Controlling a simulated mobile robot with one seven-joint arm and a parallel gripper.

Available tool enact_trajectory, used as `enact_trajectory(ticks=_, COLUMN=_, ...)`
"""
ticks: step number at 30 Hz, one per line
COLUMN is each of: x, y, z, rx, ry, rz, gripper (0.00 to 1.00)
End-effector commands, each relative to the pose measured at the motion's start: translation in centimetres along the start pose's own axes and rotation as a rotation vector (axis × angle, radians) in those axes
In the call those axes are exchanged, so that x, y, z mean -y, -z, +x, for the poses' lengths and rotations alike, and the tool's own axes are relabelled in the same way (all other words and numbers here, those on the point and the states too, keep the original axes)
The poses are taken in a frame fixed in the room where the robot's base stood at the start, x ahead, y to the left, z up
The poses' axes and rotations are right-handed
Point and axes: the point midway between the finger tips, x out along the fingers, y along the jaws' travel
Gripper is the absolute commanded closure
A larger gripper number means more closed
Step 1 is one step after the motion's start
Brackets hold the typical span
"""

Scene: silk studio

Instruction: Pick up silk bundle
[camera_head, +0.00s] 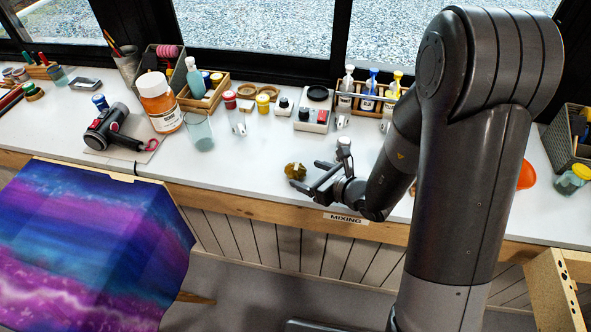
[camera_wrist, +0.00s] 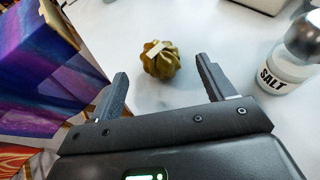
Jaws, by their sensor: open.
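The silk bundle (camera_head: 295,171) is a small, olive-gold, gathered round lump on the white worktop, near its front edge. It also shows in the wrist view (camera_wrist: 161,60), with a pale strip on top. My gripper (camera_head: 306,174) is just right of the bundle in the head view, low over the worktop. In the wrist view my gripper (camera_wrist: 162,78) is open, with one finger on each side of the bundle's line. The bundle lies at or slightly beyond the fingertips, and neither finger clearly touches it.
A salt jar (camera_wrist: 287,62) stands close to the right finger. A dyed purple and blue cloth (camera_head: 85,245) hangs at the left. The worktop (camera_head: 240,170) left of the bundle is clear. A glass beaker (camera_head: 199,131), bottles (camera_head: 364,92) and small jars stand farther back.

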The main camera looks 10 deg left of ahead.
Motion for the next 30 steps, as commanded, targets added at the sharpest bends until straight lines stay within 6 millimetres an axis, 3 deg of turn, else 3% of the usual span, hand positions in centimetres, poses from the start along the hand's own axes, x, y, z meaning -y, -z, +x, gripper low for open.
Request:
enact_trajectory(ticks=15, x=-0.1, y=0.0, z=6.1, rx=0.000, ry=-0.005, rz=-0.004, gripper=0.25)
enact_trajectory(ticks=22, x=-0.1, y=-0.1, z=6.5, rx=0.001, ry=-0.002, rz=-0.004, gripper=0.25)
enact_trajectory(ticks=30, x=-0.1, y=-0.1, z=6.5, rx=0.001, ry=-0.003, rz=-0.004, gripper=0.46)
